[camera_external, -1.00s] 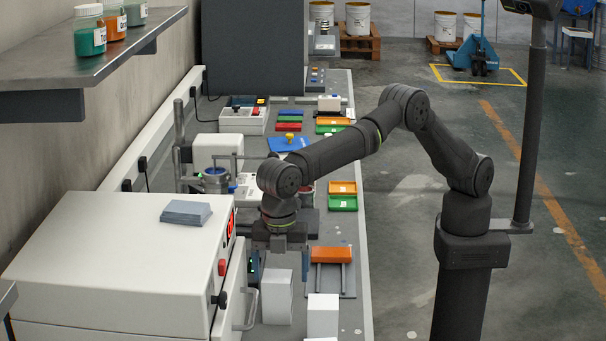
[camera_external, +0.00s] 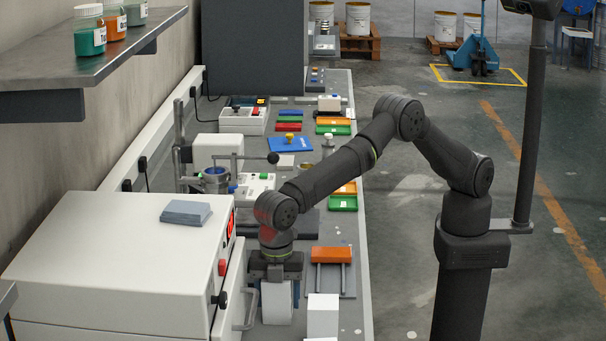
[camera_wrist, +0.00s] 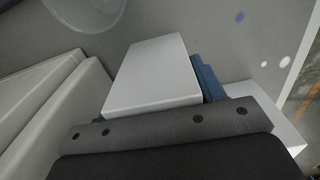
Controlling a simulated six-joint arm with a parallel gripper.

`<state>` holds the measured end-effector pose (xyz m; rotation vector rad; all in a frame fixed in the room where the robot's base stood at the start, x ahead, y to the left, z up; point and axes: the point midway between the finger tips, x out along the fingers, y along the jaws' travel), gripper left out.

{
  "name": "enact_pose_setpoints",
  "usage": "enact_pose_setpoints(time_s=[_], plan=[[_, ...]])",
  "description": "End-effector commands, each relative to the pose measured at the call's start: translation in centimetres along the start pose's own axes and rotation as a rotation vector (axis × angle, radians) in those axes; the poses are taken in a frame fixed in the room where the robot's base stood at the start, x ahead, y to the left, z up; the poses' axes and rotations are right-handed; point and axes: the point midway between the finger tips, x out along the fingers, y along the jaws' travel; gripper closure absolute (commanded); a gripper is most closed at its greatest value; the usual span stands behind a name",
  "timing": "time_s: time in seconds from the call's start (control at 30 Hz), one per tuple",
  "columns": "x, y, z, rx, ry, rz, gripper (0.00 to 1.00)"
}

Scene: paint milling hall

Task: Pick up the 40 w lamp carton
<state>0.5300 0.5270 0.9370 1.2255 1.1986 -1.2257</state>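A plain white carton (camera_external: 278,306) stands upright on the bench beside the white cabinet. No label on it can be read, so I cannot tell its wattage. My gripper (camera_external: 279,290) points down over this carton, with dark finger parts at its left and right sides. In the wrist view the carton's pale top (camera_wrist: 152,72) lies just beyond the gripper body, and a blue finger part (camera_wrist: 208,80) is close along its right side. Whether the fingers press on the carton cannot be seen.
A second white carton (camera_external: 323,316) stands to the right, nearer the camera. An orange block on a grey stand (camera_external: 331,255) is behind it. The white cabinet (camera_external: 130,265) with its handle is close on the left. The bench edge runs along the right.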

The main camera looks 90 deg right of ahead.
Motion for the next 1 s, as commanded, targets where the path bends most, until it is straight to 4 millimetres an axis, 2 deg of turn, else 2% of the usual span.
enact_pose_setpoints(time_s=[0.03,0.13,0.47,0.57,1.0], plan=[[0.0,0.0,0.0,0.0,0.0,0.0,0.48],[0.0,0.0,0.0,0.0,0.0,0.0,0.67],[-0.7,0.0,0.0,0.0,0.001,0.001,0.68],[-2.2,0.1,-0.1,0.0,0.003,0.003,0.68],[-10.8,-0.4,-0.1,-0.003,0.003,0.003,0.68]])
